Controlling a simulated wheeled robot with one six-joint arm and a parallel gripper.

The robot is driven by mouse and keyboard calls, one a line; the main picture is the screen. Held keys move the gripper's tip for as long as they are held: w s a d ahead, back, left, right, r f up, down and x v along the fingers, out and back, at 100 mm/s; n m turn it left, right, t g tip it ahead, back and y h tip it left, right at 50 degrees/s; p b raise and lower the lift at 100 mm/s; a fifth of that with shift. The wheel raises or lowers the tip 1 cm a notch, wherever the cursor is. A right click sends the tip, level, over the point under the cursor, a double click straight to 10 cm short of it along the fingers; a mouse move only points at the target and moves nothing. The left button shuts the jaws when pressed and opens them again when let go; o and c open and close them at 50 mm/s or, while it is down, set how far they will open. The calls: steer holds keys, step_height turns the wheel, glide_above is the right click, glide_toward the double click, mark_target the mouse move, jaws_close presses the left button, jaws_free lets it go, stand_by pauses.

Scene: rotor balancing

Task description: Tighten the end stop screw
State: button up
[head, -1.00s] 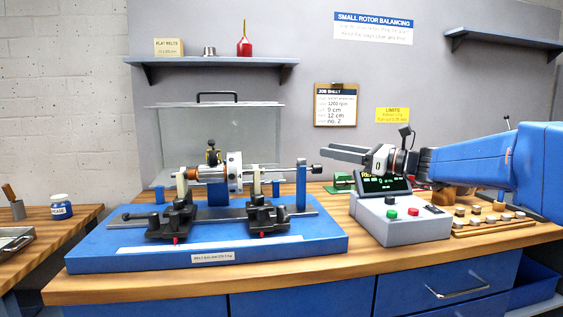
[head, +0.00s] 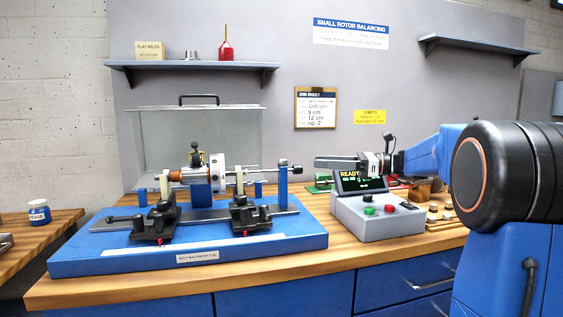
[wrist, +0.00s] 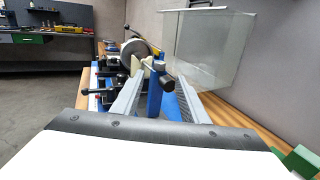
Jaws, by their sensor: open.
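The balancer (head: 190,245) is a blue-based machine on the bench, carrying a rotor (head: 217,172) with a light disc. A blue upright post (head: 283,186) stands at its right end. A screw with a dark round knob (head: 297,169) sticks out to the right of that post; I take it for the end stop screw. The knob shows in the wrist view (wrist: 167,83), between the lines of my two fingers. My gripper (head: 317,161) is open and empty, pointing left, just right of the knob and apparently slightly higher. I cannot tell the exact gap.
A grey control box (head: 378,218) with a lit screen and buttons stands below my arm. A clear guard (head: 200,122) stands behind the rotor. Two black clamps with red tips (head: 155,224) sit along the front rail. A shelf (head: 190,65) hangs above.

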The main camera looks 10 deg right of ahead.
mark_target(283, 160)
steer(key=x, duration=1.3)
jaws_close()
